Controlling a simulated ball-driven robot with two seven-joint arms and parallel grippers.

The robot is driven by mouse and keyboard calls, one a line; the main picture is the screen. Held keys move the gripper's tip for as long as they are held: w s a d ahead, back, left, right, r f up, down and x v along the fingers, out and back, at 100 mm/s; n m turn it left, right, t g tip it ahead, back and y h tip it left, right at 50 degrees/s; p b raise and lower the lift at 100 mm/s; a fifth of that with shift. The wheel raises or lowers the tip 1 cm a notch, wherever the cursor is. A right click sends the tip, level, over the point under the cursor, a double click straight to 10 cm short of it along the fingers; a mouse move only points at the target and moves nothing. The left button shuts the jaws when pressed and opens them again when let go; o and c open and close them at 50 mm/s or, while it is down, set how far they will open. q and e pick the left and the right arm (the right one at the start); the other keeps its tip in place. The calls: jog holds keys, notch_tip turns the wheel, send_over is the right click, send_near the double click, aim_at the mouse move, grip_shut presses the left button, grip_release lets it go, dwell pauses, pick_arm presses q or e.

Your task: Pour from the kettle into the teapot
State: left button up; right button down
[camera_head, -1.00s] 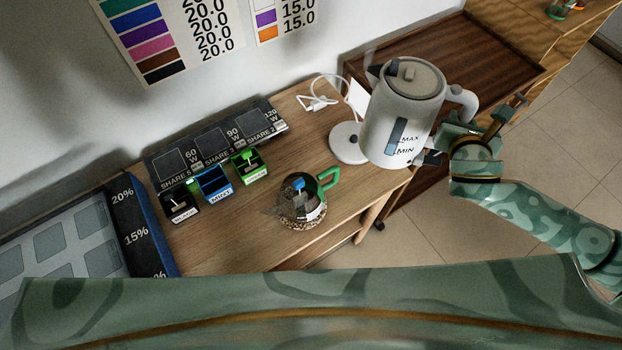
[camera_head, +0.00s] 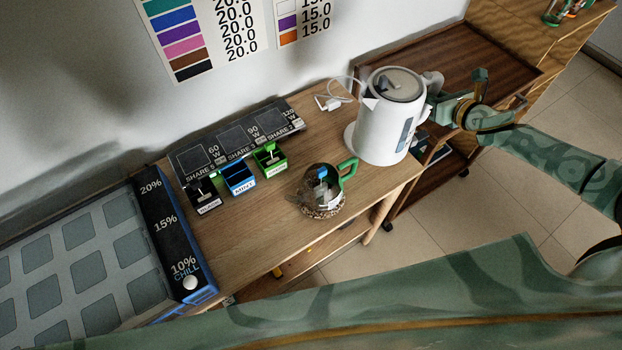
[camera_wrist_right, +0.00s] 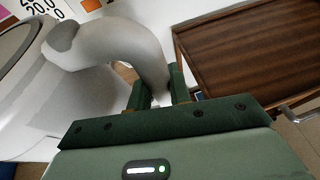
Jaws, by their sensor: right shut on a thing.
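The white kettle (camera_head: 385,125) is upright at the right end of the wooden table, over or on its round base; I cannot tell whether it touches. Its spout points left toward the wall side. My right gripper (camera_head: 434,98) is shut on the kettle's handle, and the right wrist view shows the handle (camera_wrist_right: 140,45) between the fingers (camera_wrist_right: 156,92). The glass teapot (camera_head: 321,192) with a green handle stands on the table, to the lower left of the kettle. It has a blue piece on top and a speckled bottom. My left gripper is out of view.
Small black, blue and green boxes (camera_head: 238,179) stand left of the teapot before a dark label panel (camera_head: 236,143). A white cable (camera_head: 336,95) lies behind the kettle. A blue-edged tray (camera_head: 165,235) is at left. A brown tray table (camera_head: 440,65) stands at right.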

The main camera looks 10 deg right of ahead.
jog(key=shift+a+r+y, duration=0.15)
jog(key=shift+a+y, duration=0.15)
jog(key=shift+a, duration=0.15)
jog(key=shift+a+n+y, duration=0.3)
jog(key=shift+a+n, duration=0.05)
jog(key=shift+n, duration=0.05)
jog(key=shift+r, duration=0.1)
